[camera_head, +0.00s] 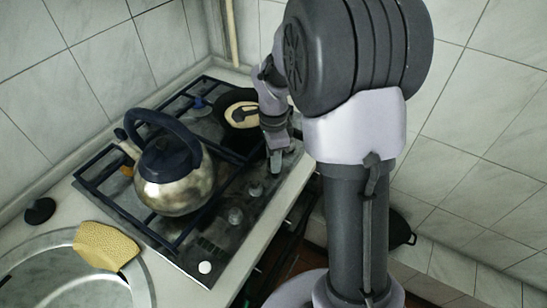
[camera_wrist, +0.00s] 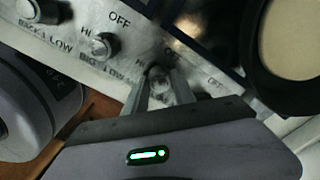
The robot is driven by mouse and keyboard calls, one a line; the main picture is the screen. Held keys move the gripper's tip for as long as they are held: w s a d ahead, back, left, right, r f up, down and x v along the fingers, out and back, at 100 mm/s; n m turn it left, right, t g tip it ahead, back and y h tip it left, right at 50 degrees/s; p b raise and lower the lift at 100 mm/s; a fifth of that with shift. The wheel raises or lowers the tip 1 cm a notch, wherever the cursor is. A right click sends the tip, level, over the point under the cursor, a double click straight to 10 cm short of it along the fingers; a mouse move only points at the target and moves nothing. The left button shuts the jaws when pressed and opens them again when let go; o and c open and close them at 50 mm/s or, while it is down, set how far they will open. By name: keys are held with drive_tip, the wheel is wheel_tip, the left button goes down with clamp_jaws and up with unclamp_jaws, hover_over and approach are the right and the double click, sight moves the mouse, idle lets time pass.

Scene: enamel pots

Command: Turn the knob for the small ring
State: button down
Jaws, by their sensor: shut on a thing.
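My gripper (camera_head: 276,165) reaches down to the front control strip of the stove (camera_head: 222,243), at the far end of its knob row. Two more knobs show there: one labelled BIG (camera_wrist: 103,45) and one labelled BACK-L (camera_wrist: 27,9). In the head view two free knobs (camera_head: 255,189) (camera_head: 236,215) stand nearer the viewer.
A steel kettle (camera_head: 175,185) with a dark handle stands on the stove grate. A dark pan with a pale round inside (camera_head: 240,104) sits behind my gripper. A yellow sponge (camera_head: 105,246) lies by the sink (camera_head: 60,285). A black lid-like disc (camera_head: 39,211) lies on the counter.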

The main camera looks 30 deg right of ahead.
drive_tip(key=shift+n, duration=0.3)
drive_tip(key=n+p, duration=0.2)
drive_tip(key=n, duration=0.1)
drive_tip(key=shift+r+n, duration=0.1)
drive_tip(key=shift+n, duration=0.3)
drive_tip(key=n+p, duration=0.2)
drive_tip(key=n, duration=0.2)
drive_tip(key=shift+n+p, duration=0.3)
drive_tip(key=shift+p, duration=0.05)
drive_tip(key=n+p, duration=0.2)
drive_tip(key=n, duration=0.2)
drive_tip(key=n+p, duration=0.1)
drive_tip(key=n, duration=0.3)
drive_tip(key=shift+p, duration=0.35)
drive_tip(key=shift+n, duration=0.5)
